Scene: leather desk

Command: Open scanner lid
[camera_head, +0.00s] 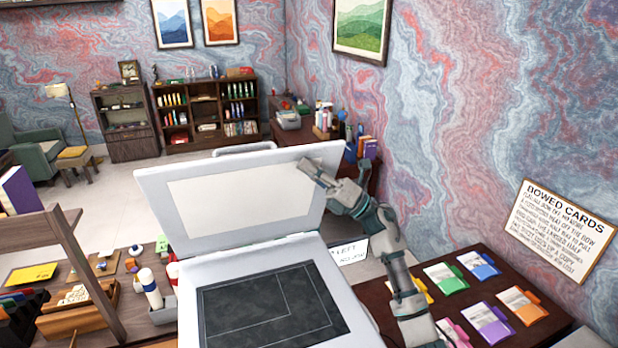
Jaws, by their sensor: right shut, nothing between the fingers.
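The scanner (215,338) stands in the middle of the view, a white box with a dark glass plate (268,300) on top. Its white lid (240,194) is raised and stands tilted up behind the glass, with a pale pad on its inner face. A grey handle (245,148) shows at the lid's top edge. My right gripper (308,168) is shut and empty, at the inner face of the lid near its upper right; I cannot tell if it touches. My left gripper is not in view.
Colored card packs (487,318) lie on the dark desk at right. A wooden rack (72,248), a tray (75,315) and a white bottle (150,290) stand left of the scanner. A sign (560,230) hangs on the right wall. The glass is clear.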

